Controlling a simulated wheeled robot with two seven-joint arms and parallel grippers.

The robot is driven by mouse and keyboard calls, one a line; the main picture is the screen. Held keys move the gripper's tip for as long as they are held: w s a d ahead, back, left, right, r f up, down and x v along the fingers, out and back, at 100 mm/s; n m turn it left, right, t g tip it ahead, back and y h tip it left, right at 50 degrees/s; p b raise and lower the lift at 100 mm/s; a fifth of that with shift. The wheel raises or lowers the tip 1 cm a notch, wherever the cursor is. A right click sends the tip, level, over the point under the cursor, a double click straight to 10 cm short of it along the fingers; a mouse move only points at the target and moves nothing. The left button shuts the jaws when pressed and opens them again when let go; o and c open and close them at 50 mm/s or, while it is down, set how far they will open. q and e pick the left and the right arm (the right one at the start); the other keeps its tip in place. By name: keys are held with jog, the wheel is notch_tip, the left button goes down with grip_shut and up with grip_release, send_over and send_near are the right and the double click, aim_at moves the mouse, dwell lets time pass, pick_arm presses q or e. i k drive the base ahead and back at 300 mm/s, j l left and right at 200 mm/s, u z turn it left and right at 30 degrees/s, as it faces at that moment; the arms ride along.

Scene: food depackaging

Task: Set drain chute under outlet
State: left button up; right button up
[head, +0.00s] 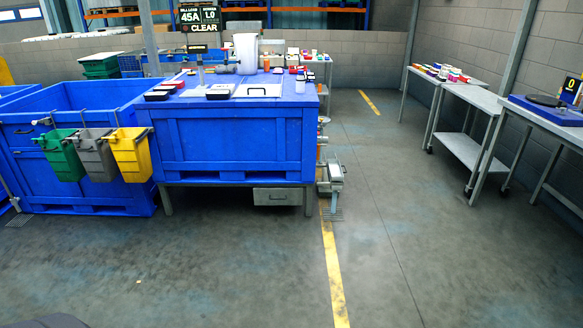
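A grey metal fitting with a trough-like part (333,175) stands low at the right side of the blue workstation (235,142). It looks like the drain chute, but it is too small to be sure. Small orange and metal parts (321,150) sit just above and behind it, against the workstation's side. They may belong to the outlet; I cannot tell whether the trough lies under it. Neither of my grippers is in view.
Blue bins (80,105) stand at the left, with green (62,157), grey (95,157) and yellow (131,156) buckets hung on the front. Grey tables (475,97) line the right wall. The floor in front and the aisle right of the yellow line (334,270) are clear.

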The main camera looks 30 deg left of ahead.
aim_at(334, 168)
jog(key=i+l+u, duration=1.4)
jog(key=l, duration=0.15)
jog(key=i+l, duration=0.2)
jog(key=l, duration=0.2)
jog(key=i+l, duration=0.2)
jog(key=l, duration=0.2)
jog(key=i+l, duration=0.2)
jog(key=l, duration=0.15)
jog(key=i+l, duration=0.2)
jog(key=l, duration=0.2)
jog(key=i+l+u, duration=0.1)
jog(key=l, duration=0.3)
jog(key=i+l, duration=0.4)
jog(key=i, duration=0.75)
